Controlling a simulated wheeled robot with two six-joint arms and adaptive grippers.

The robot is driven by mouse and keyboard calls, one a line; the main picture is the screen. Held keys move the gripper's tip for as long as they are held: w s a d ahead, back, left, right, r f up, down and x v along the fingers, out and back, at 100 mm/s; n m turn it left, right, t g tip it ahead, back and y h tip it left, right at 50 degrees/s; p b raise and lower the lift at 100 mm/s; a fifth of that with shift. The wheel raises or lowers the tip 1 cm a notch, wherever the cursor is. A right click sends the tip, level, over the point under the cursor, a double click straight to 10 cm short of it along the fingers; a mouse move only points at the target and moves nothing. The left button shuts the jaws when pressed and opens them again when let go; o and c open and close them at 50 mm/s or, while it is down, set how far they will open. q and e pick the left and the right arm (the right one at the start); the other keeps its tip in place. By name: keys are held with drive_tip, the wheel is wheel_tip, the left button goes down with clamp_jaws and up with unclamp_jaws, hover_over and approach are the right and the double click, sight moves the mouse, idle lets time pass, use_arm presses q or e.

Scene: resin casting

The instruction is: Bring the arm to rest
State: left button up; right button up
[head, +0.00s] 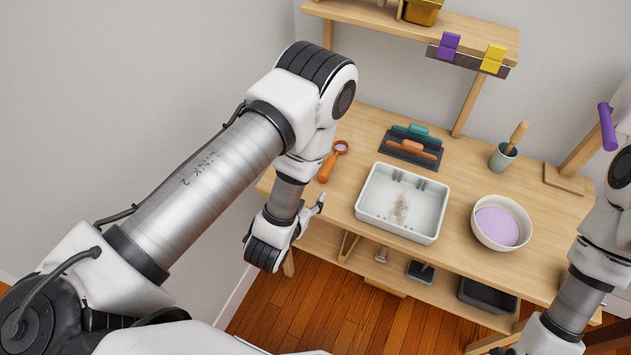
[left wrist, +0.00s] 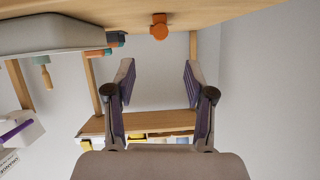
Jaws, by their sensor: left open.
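My left arm comes in from the left in the head view and bends down at the elbow. My left gripper (head: 319,204) is beside the left front edge of the wooden workbench (head: 335,215), partly hidden by its wrist. In the left wrist view my left gripper (left wrist: 159,82) has its two fingers well apart, with nothing between them. My right arm (head: 590,270) shows at the right edge of the head view; its gripper is out of the frame.
On the bench are an orange-handled scoop (head: 333,162), a white tray (head: 403,203) with debris, trowels (head: 411,148) on a dark mat, a bowl (head: 501,222) of lilac material and a cup (head: 503,157). A shelf (head: 465,27) stands behind. Floor in front is clear.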

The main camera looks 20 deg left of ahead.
use_arm(q)
drive_tip(key=s+a+f+n+g, duration=0.2)
drive_tip(key=s+a+f+g, duration=0.4)
drive_tip(key=s, duration=0.3)
drive_tip(key=s+d+f+g, duration=0.1)
drive_tip(key=s+f+g, duration=0.2)
drive_tip(key=s+g, duration=0.3)
drive_tip(key=s, duration=0.5)
drive_tip(key=shift+s+d, duration=0.35)
drive_tip(key=shift+a, duration=0.1)
